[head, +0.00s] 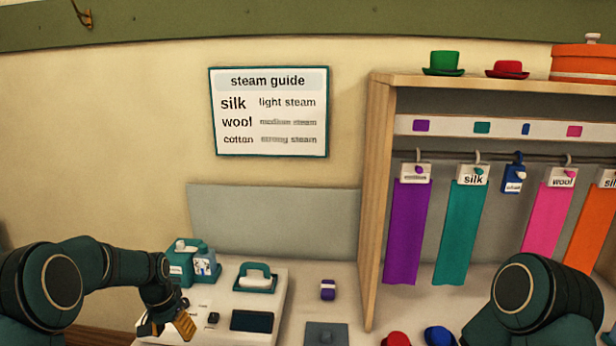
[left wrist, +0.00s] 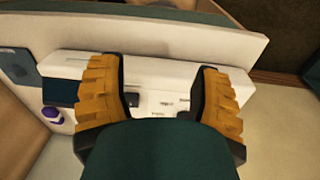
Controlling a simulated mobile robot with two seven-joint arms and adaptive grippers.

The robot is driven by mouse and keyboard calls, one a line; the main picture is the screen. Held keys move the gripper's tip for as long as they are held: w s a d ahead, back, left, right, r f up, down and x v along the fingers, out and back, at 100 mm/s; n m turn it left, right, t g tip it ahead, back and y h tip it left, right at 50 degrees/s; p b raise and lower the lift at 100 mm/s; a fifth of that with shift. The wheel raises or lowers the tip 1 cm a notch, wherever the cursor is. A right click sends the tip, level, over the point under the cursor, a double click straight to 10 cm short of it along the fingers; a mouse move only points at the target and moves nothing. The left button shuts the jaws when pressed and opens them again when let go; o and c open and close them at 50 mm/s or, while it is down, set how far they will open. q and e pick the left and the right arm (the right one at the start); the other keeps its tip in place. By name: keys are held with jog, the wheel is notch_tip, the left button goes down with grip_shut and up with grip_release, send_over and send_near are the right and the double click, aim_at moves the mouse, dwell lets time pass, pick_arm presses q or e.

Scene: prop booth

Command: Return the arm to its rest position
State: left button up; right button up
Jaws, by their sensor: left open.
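My left gripper (head: 172,326) is at the lower left of the head view, over the front left part of the white work surface. In the left wrist view its two yellow-padded fingers (left wrist: 161,72) stand apart with nothing between them, so it is open and empty. My left arm comes in from the left edge, bent downward at the wrist. My right arm shows only as a dark rounded link at the lower right; its gripper is out of view.
The white station (head: 220,302) holds a teal-handled steamer or iron (head: 257,279), a teal container (head: 180,263) and a dark pad (head: 251,321). A purple-banded small item (head: 328,290) stands to its right. A wooden rack (head: 376,210) with hanging fabrics stands at the right.

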pick_arm(q)
jog(key=s+d+f+n+h, duration=0.2)
jog(key=s+d+f, duration=1)
jog(key=d+f, duration=0.3)
jog(key=s+d, duration=0.4)
jog(key=s, duration=0.2)
jog(key=s+d+n+t+h, duration=0.1)
jog(key=s+d, duration=0.3)
jog(key=s, duration=0.2)
jog(key=shift+s+f+n, duration=0.3)
jog(key=shift+s, duration=0.05)
pick_arm(e)
jog(key=shift+w, duration=0.1)
pick_arm(q)
jog(key=shift+a, duration=0.1)
